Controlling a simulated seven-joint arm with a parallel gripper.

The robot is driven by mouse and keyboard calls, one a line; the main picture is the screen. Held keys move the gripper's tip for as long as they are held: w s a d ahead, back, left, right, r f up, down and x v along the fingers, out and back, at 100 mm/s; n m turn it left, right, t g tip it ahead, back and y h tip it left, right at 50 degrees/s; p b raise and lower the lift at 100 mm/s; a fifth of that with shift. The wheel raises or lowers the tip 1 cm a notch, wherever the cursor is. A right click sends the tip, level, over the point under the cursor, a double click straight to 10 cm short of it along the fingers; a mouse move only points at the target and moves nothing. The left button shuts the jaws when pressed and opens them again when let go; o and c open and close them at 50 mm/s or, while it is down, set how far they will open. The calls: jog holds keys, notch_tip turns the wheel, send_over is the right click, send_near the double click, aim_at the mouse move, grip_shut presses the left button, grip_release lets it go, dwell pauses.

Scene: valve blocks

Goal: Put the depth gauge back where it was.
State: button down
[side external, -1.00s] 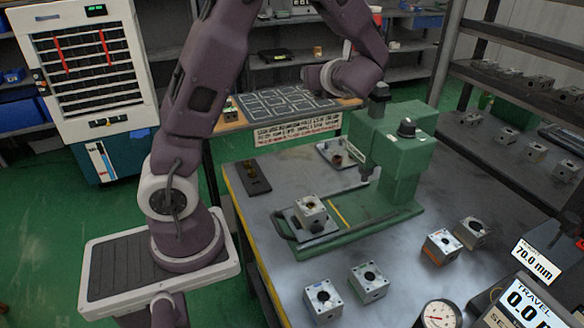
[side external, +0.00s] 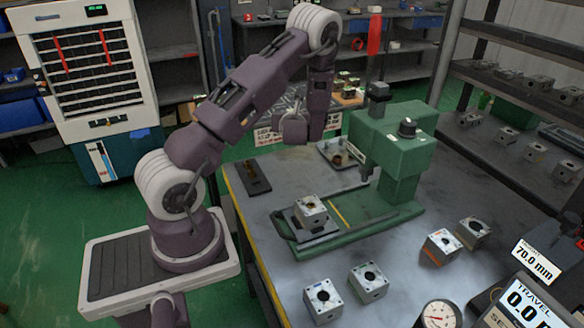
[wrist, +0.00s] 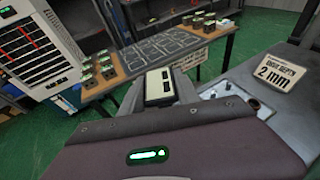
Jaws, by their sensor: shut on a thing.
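In the wrist view, my gripper (wrist: 158,98) is shut on a small black piece with a cream face (wrist: 158,80), which looks like the depth gauge. Its lower part is hidden by my gripper's body. In the side view, my wrist hangs above the bench's far left, left of the green press (side external: 392,150). My fingers and the held piece cannot be made out there. A flat dark holder with small marks (side external: 253,178) lies on the bench's left edge, below my wrist and apart from it.
A valve block (side external: 310,208) sits on the press base; several others stand on the bench (side external: 270,235). A "2 mm" sign (wrist: 280,72) stands right in the wrist view. A gridded table (wrist: 160,50) with several blocks stands beyond.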

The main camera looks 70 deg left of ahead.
notch_tip(320, 180, down, 14)
jog(key=shift+r, duration=0.25)
jog(key=shift+f, duration=0.1)
jog(key=c, duration=0.9)
grip_release()
